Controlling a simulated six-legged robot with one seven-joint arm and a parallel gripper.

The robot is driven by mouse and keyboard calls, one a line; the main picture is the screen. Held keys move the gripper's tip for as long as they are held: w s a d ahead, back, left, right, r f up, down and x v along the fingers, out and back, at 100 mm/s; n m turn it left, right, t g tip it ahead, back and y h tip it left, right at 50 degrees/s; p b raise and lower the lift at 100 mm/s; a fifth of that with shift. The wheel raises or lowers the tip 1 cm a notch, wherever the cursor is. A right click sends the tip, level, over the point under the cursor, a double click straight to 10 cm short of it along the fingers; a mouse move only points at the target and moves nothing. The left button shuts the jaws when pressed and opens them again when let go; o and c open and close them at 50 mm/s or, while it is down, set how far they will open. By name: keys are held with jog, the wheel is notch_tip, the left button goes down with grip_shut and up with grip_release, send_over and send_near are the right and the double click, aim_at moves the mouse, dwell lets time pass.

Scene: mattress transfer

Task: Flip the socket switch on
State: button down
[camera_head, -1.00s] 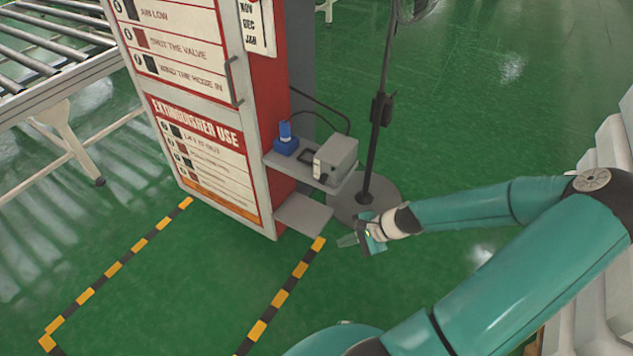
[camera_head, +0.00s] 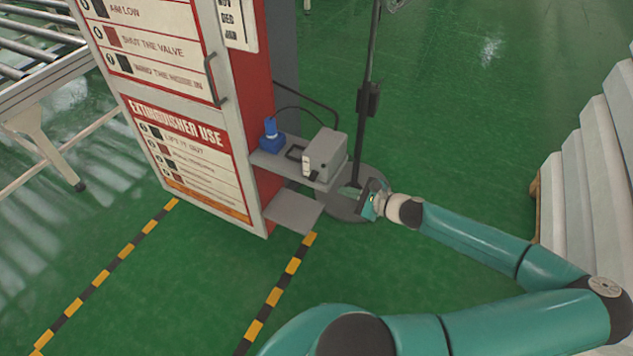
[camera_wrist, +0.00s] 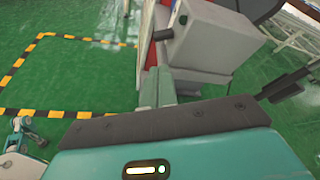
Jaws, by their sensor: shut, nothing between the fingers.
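The grey socket box (camera_head: 328,152) stands on a small grey shelf on the side of the red and white cabinet. Its front has a white panel (camera_head: 306,166) with a small dark part low beside it; the switch position is too small to tell. My gripper (camera_head: 350,190) is shut and empty, just right of the shelf and a little below the box, apart from it in the picture.
A lower grey plate (camera_head: 293,211) juts out below. A black stand (camera_head: 368,100) rises behind my gripper. Striped floor tape (camera_head: 272,298) and open green floor lie in front.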

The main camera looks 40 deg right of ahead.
aim_at(311, 180)
jog(key=x, duration=1)
jog(key=shift+a+r+m, duration=0.1)
jog(key=shift+m, duration=0.3)
dwell(0.5)
jog(key=shift+a+r+m+g+y, duration=0.25)
jog(key=shift+r+m+g+y, duration=0.15)
jog(key=shift+m+y, duration=0.35)
jog(key=m, duration=0.1)
jog(key=r+m+y, duration=0.1)
jog(key=shift+s+a+m, duration=0.1)
jog(key=shift+a+m, duration=0.05)
jog(key=shift+m, duration=0.2)
jog(key=shift+r, duration=0.8)
